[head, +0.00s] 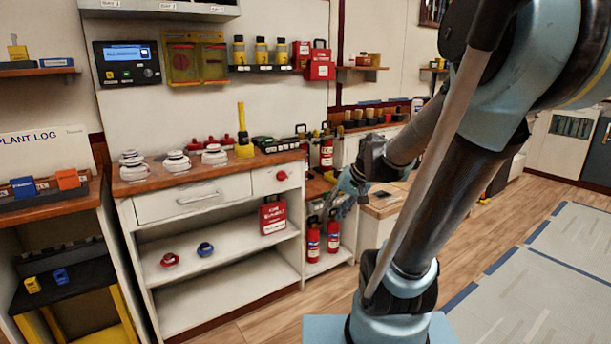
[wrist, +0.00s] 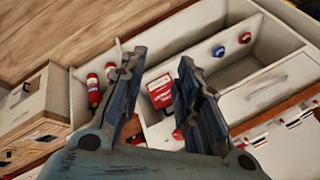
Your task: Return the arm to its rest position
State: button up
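My gripper (head: 345,191) is at the end of my raised, folded arm, in front of the right end of the white cabinet in the head view. In the wrist view my gripper (wrist: 155,95) shows two dark fingers spread apart with a gap between them. Nothing is held in the gap. Behind the gap, a red box (wrist: 161,92) stands in the cabinet's open shelf, apart from the fingers.
The white cabinet (head: 210,297) has a wooden top with white-and-red round items (head: 176,162) and a yellow upright tool (head: 243,135). Red extinguishers (head: 313,240) stand at its right end. A shelf unit (head: 50,222) is at left. Wooden floor (head: 500,225) lies clear at right.

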jog(key=s+d+f+h, duration=0.2)
jog(key=s+d, duration=0.3)
jog(key=s, duration=0.2)
jog(key=s+d+f+g+h, duration=0.1)
jog(key=s+d+f+h, duration=0.1)
jog(key=s, duration=0.6)
jog(key=d+f, duration=0.1)
jog(key=d, duration=0.1)
jog(key=shift+d+f+n+h, duration=0.2)
jog(key=shift+d+n+h, duration=0.2)
